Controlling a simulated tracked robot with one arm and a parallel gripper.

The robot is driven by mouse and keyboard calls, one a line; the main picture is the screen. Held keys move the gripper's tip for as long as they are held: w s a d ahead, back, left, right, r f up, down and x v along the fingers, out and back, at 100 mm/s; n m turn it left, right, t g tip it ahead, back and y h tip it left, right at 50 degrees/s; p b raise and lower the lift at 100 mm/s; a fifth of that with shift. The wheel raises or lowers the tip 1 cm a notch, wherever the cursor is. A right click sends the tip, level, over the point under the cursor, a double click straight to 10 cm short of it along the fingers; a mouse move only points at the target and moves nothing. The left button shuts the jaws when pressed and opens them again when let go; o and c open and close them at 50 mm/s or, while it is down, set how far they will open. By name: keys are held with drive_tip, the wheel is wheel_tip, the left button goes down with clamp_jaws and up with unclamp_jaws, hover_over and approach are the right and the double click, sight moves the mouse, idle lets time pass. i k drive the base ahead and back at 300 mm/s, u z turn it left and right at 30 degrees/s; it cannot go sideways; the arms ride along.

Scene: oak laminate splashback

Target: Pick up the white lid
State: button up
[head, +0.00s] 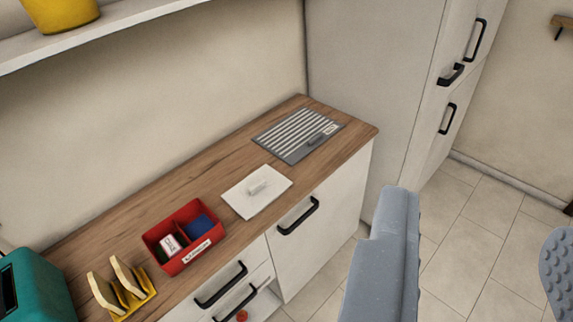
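The white lid (245,203), a flat square plate with a small pale handle on top, lies flat on the wooden counter in the head view. It is between a red divided box and a grey slatted panel, close to the counter's front edge. My gripper (480,218) shows at the lower right as two grey fingers set wide apart, the right one cut by the frame edge. It is open, with only floor visible between the fingers. In the picture it is to the right of the lid and apart from it.
The red box (186,258) holds small items. A yellow rack (133,302) with toast and a teal appliance (36,287) stand left. The grey slatted panel (290,150) lies behind the lid. A tall cabinet (375,80) bounds the counter's far end. A shelf (110,30) hangs above.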

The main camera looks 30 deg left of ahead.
sight(252, 195)
drive_tip(key=u, duration=0.35)
drive_tip(key=i, duration=1.35)
drive_tip(key=u, duration=0.65)
